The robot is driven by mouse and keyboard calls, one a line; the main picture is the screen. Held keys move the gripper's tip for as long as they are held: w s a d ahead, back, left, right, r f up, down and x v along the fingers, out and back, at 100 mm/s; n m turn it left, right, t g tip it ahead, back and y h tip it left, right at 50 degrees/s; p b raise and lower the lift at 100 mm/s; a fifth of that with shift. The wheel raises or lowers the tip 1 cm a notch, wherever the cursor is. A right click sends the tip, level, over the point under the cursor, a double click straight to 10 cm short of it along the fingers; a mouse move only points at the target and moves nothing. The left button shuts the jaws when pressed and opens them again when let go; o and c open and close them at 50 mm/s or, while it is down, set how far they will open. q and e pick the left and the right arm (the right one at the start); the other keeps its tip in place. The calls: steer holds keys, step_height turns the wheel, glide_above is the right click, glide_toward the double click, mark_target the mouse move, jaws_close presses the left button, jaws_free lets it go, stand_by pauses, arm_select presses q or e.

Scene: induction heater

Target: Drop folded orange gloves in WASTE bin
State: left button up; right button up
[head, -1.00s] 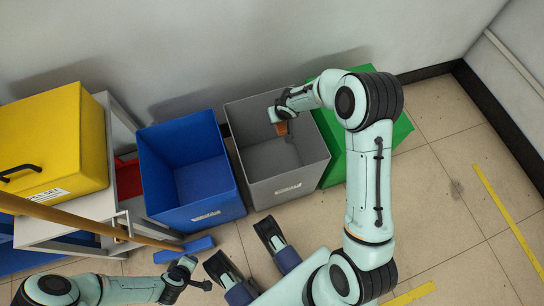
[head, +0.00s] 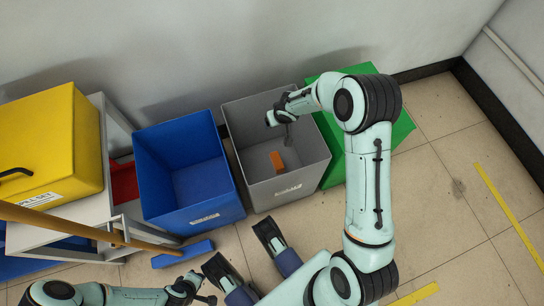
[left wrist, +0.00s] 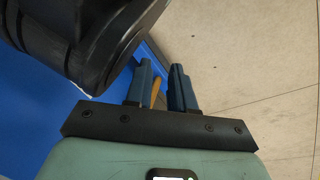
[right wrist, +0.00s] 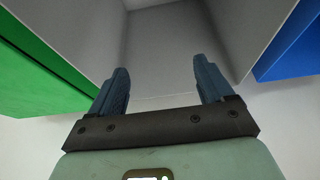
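The folded orange gloves (head: 277,160) show inside the grey bin (head: 254,189) in the head view, low in it and apart from my gripper. I cannot tell whether they touch its floor. The grey bin has a white label on its front, too small to read. My right gripper (head: 280,118) is over the back of the grey bin. In the right wrist view its fingers (right wrist: 160,88) are wide apart with nothing between them. My left gripper (head: 205,297) is low at the front left; its fingers (left wrist: 160,88) are slightly apart in the left wrist view, holding nothing visible.
A blue bin (head: 198,212) stands left of the grey bin and a green bin (head: 350,155) right of it. A yellow box (head: 50,140) sits on a grey stand at left. A wooden pole (head: 80,228) slants across the front left. The tiled floor at right is clear.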

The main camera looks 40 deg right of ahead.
arm_select(q)
step_height(320, 180, up, 6)
steer(key=w+d+t+p, duration=0.1)
steer(key=w+d+p, duration=0.1)
steer(key=p, duration=0.2)
steer(key=shift+w, duration=0.25)
arm_select(e)
steer(key=v, duration=1.3)
steer(key=shift+r, duration=0.2)
arm_select(q)
steer(key=shift+f, duration=0.1)
